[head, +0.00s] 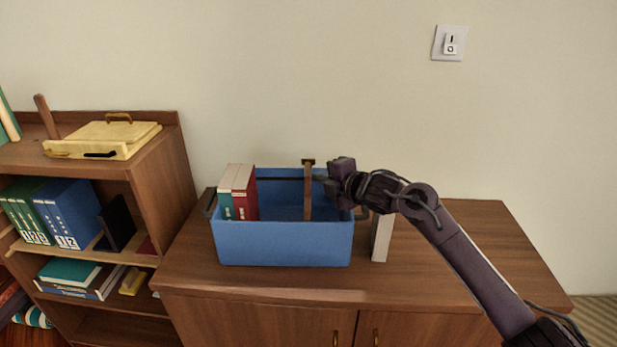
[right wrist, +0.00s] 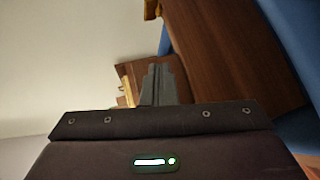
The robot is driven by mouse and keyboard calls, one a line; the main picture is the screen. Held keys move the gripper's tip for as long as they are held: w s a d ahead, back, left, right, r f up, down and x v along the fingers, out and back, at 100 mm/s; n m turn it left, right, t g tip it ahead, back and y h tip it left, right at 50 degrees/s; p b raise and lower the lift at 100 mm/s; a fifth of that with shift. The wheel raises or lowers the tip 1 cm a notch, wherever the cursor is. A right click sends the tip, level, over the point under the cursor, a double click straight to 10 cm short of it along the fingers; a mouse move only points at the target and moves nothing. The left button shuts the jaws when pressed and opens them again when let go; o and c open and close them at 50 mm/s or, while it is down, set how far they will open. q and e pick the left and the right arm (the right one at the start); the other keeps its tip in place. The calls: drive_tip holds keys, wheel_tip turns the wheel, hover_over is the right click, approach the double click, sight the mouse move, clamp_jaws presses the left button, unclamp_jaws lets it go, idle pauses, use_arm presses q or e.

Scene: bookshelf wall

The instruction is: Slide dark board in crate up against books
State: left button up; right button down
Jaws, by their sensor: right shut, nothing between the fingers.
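The blue crate (head: 285,245) stands on the wooden cabinet. In it the dark board (head: 308,195) stands upright, seen nearly edge-on in the head view, right of the crate's middle. A row of books (head: 239,192), teal, pale and red, stands at the crate's left end, with a clear gap to the board. My right gripper (head: 320,178) is shut and empty at the board's right side, near its upper part. In the right wrist view its fingers (right wrist: 158,72) are close to the board's broad brown face (right wrist: 225,55); I cannot tell whether they touch. My left gripper is not in view.
A pale upright block (head: 382,238) stands just right of the crate. The cabinet top (head: 460,250) is bare farther right. A bookshelf (head: 160,180) with binders and a yellow box (head: 105,140) stands at the left. The wall is close behind.

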drive_tip(key=a+b, duration=0.2)
drive_tip(key=a, duration=0.8)
drive_tip(key=shift+a, duration=0.2)
idle(2.8)
drive_tip(key=b+v, duration=0.1)
drive_tip(key=v, duration=0.6)
drive_tip(key=shift+s+d, duration=0.25)
drive_tip(key=shift+d, duration=0.05)
idle(0.5)
